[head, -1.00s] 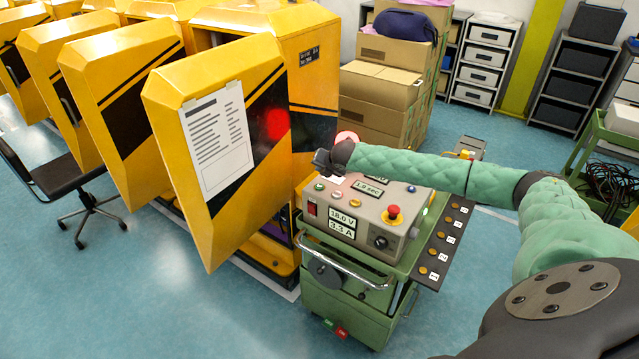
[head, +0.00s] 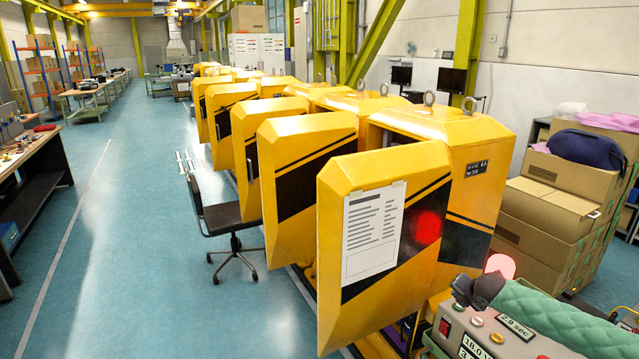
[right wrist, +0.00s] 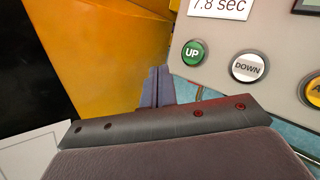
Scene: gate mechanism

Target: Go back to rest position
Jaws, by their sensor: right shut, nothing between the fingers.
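My right gripper (head: 466,292) shows at the lower right of the head view, at the end of my green-sleeved arm. It is close to the top left of the control box (head: 455,325). In the right wrist view its fingers (right wrist: 157,88) are shut together with nothing between them. They point past the green UP button (right wrist: 193,53) and the white DOWN button (right wrist: 249,67) of the panel, and an orange-yellow surface lies to their left. The nearest yellow gate cabinet (head: 380,240) stands just left of the gripper, with a paper sheet and a red glow on its door. My left gripper is out of view.
A row of yellow cabinets (head: 300,160) runs into the distance. A dark office chair (head: 225,220) stands beside them. Stacked cardboard boxes (head: 550,210) are at the right. The blue floor (head: 150,230) on the left is largely clear, up to a workbench (head: 35,170).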

